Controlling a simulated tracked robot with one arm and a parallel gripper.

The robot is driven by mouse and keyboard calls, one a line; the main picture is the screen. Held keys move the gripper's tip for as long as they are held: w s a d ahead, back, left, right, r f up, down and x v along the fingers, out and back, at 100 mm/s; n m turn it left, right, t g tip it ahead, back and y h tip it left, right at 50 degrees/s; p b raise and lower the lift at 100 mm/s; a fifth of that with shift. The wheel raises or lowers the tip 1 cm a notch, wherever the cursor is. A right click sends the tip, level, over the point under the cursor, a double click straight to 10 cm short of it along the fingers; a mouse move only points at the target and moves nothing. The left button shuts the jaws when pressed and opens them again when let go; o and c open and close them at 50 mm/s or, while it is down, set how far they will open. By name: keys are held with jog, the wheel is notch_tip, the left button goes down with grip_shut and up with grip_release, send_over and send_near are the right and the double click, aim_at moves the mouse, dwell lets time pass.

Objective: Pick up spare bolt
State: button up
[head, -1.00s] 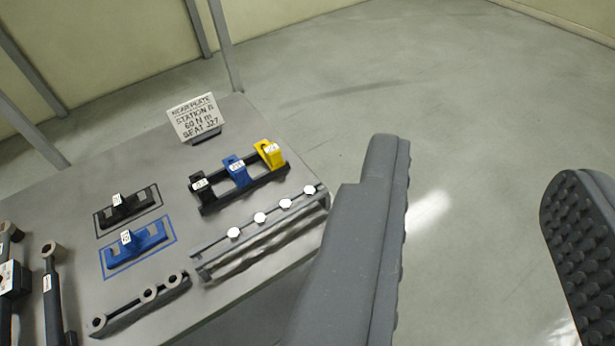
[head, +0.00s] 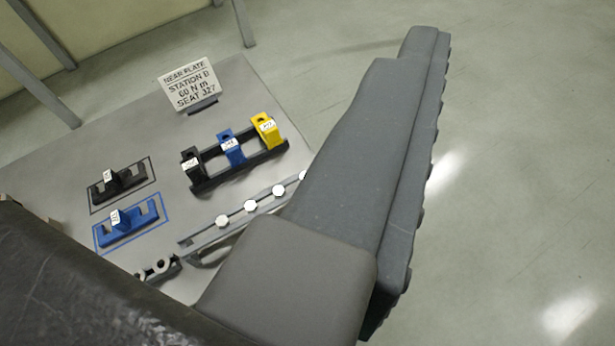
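Several bolts with pale hexagonal heads, one of them here (head: 250,206), sit in a row on a grey rail (head: 207,236) at the right edge of the plate. I cannot tell which one is the spare bolt. One grey finger of my gripper (head: 375,170) fills the middle of the view, its studded pad facing right. It covers the right end of the bolt rail from view. The other finger is out of the picture, and only floor shows beside the pad. The gripper is open, with nothing seen in it.
A black stand (head: 240,168) holds black, blue and yellow tagged clips. A black clip (head: 120,184) and a blue clip (head: 126,223) lie in outlined places. A dark shape covers the lower left. Floor is clear at right.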

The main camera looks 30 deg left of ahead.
jog(key=w+a+f+n+g+y, duration=0.1)
jog(key=w+a+f+n+g, duration=0.2)
jog(key=f, duration=1.2)
jog(key=w+a+f+n+g+y, duration=0.1)
jog(key=w+a+f+n+g, duration=0.2)
jog(key=w+a+f, duration=0.7)
jog(key=w+a+f+n+g+y, duration=0.1)
jog(key=w+a+f+n+g, duration=0.3)
jog(key=f, duration=1.8)
jog(key=shift+w+a+y, duration=0.1)
jog(key=shift+w+a, duration=0.3)
jog(key=shift+w, duration=0.3)
jog(key=shift+w+a+y, duration=0.1)
jog(key=shift+w+a, duration=0.35)
jog(key=shift+w, duration=0.2)
jog(key=shift+w+a+y, duration=0.1)
jog(key=shift+w+a, duration=0.3)
jog(key=shift+w, duration=0.3)
grip_shut()
jog(key=shift+r, duration=0.15)
